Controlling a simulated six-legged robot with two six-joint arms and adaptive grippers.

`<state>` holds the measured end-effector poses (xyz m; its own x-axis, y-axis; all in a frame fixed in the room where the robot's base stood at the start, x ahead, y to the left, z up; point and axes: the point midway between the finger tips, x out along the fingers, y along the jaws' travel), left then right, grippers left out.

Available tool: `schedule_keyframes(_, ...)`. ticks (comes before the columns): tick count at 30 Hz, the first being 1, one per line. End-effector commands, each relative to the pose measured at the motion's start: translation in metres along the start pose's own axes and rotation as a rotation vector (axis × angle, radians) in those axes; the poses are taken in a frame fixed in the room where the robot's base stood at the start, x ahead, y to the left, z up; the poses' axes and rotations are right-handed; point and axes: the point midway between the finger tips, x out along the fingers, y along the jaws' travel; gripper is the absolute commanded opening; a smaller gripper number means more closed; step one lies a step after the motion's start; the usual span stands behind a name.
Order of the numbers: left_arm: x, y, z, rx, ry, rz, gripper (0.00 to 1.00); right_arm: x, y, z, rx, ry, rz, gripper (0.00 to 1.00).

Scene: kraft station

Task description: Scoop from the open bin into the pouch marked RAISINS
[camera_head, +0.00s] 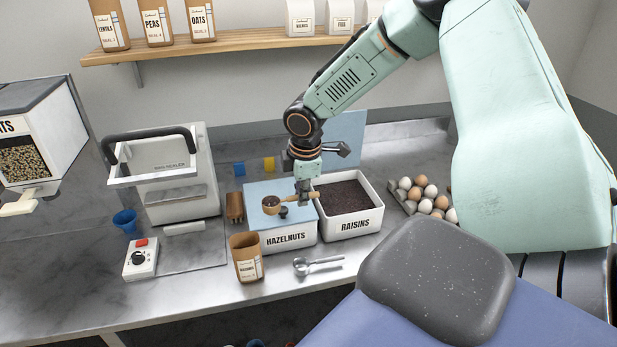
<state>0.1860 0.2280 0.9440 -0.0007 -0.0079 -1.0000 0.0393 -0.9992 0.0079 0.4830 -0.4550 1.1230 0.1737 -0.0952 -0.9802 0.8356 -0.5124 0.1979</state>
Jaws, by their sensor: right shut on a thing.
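The open white bin (347,226), labelled RAISINS, is full of small dark pieces. A brown kraft pouch (247,258) stands upright near the counter's front edge, its top apparently open; its small label is hard to read. My right gripper (303,197) comes down from above and is shut on the handle of a wooden scoop (271,204). The scoop's bowl points left, above the lid of the HAZELNUTS bin, behind and right of the pouch. The bowl looks brown inside; I cannot tell how full it is. My left gripper is out of view.
The HAZELNUTS bin (288,238) has a blue lid. A metal scoop (318,265) lies on the counter right of the pouch. A sealer (165,175), control box (141,259) and blue cup (126,221) stand left. Eggs (427,192) sit right of the open bin.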

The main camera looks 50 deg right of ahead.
Motion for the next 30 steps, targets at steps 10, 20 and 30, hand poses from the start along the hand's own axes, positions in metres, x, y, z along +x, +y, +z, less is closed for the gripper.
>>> schedule_keyframes(10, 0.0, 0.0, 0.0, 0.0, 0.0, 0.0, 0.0, -0.002, -0.014, -0.024, -0.002, -0.001, -0.001, 0.0)
schedule_keyframes(20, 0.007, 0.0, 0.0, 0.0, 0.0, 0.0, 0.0, -0.003, -0.026, -0.045, -0.002, 0.0, 0.0, 0.0)
schedule_keyframes(30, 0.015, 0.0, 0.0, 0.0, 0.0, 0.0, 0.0, -0.009, -0.03, -0.059, -0.032, -0.139, 0.002, 0.0)
